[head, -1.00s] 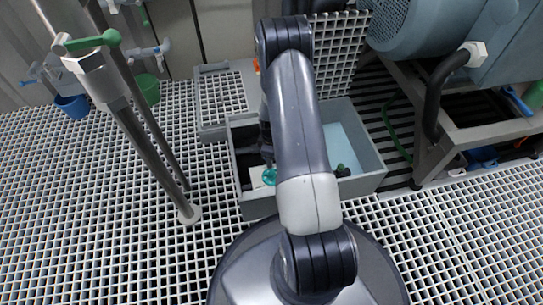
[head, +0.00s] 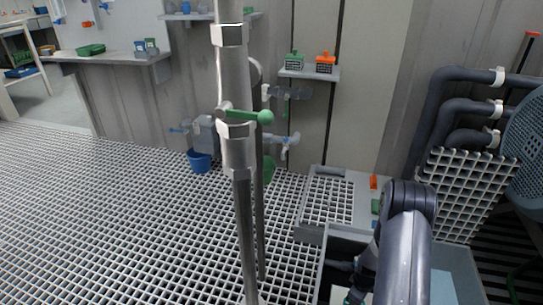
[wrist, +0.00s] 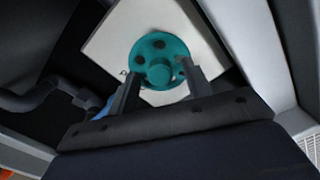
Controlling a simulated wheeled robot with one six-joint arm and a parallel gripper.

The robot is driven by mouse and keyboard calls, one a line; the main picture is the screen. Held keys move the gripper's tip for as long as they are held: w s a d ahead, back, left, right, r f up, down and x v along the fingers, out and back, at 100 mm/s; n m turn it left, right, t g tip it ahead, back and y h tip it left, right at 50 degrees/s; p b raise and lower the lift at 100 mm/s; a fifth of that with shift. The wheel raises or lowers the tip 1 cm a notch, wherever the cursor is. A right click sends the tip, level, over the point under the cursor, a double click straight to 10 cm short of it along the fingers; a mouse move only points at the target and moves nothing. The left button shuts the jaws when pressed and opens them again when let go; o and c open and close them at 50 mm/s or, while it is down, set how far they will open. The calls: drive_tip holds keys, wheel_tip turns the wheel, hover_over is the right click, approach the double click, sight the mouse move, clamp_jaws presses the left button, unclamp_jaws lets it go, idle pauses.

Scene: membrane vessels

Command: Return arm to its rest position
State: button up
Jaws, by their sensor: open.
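My arm reaches down into a grey open bin at the lower right of the head view, its wall (head: 322,268) showing on the left. In the wrist view my gripper (wrist: 162,80) is open, its two fingers apart. A round teal part with dark holes (wrist: 158,58) lies on a white square block (wrist: 110,42) just beyond the fingertips. Whether the fingers touch the teal part I cannot tell. In the head view my arm hides most of the bin's inside, and the fingers are not clear there.
A steel pipe with a green-handled valve (head: 240,115) stands left of the bin. A tilted white grate (head: 466,190) stands behind my arm on the right. A shelf (head: 308,72) holds green and orange baskets. Grated floor at left is clear.

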drive_tip(key=shift+r, duration=0.15)
wheel_tip(320, 180, up, 12)
drive_tip(key=f+p, duration=0.1)
drive_tip(key=p, duration=0.4)
wheel_tip(320, 180, down, 11)
drive_tip(key=b, duration=0.5)
drive_tip(key=shift+f, duration=0.1)
drive_tip(key=m+p, duration=0.1)
drive_tip(key=m, duration=0.4)
drive_tip(key=shift+m, duration=0.4)
drive_tip(key=m+p, duration=0.1)
drive_tip(key=m, duration=0.4)
drive_tip(key=shift+m+p, duration=0.3)
drive_tip(key=m+p, duration=0.2)
drive_tip(key=m, duration=0.3)
drive_tip(key=m+p, duration=0.2)
drive_tip(key=m, duration=0.3)
drive_tip(key=shift+m, duration=0.4)
